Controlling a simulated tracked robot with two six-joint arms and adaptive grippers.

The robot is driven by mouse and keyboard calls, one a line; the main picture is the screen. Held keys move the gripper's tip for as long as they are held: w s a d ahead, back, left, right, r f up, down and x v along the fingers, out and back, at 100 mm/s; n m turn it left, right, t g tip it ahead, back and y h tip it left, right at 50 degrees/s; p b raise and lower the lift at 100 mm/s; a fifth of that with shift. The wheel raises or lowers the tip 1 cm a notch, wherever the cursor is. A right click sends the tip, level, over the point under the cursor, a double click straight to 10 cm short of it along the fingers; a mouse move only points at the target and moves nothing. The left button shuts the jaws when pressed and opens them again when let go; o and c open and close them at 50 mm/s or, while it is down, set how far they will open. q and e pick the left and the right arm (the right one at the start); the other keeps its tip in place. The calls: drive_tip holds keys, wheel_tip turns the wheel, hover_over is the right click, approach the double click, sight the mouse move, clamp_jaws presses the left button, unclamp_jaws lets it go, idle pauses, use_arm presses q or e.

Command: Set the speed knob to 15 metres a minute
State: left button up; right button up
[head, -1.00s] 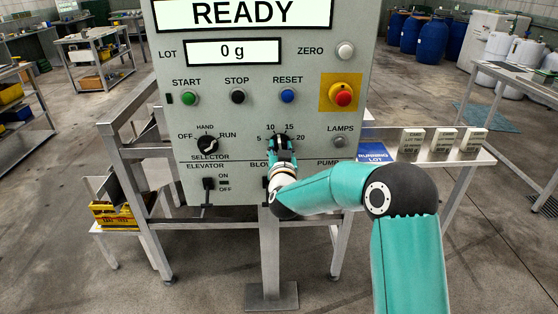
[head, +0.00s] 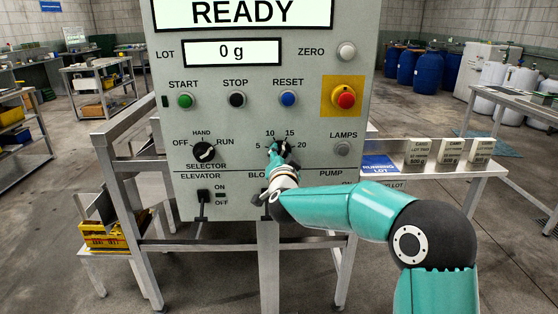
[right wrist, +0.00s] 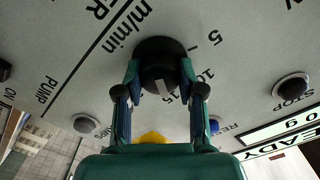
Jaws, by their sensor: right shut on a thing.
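The speed knob (right wrist: 158,55) is a round black knob on the grey panel, with a white pointer line, ringed by the marks 5, 10, 15 and 20. My right gripper (right wrist: 160,82) is shut on it, one finger on each side. In the right wrist view the pointer line lies toward the 15 mark, but the fingers partly cover the numbers, so I cannot tell if it lines up exactly. In the head view my right gripper (head: 278,149) hides most of the knob. My left gripper is not in view.
The selector knob (head: 204,152) is left of the speed knob. Above are the green start (head: 185,101), black stop (head: 237,100) and blue reset (head: 288,98) buttons, and a red emergency button (head: 346,98). The display (head: 245,12) reads READY.

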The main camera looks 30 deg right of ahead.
drive_tip(key=shift+a, duration=0.1)
drive_tip(key=o, duration=1.1)
drive_tip(key=shift+w, duration=0.1)
drive_tip(key=shift+o, duration=0.2)
drive_tip(key=v, duration=1.2)
drive_tip(key=shift+f, duration=0.1)
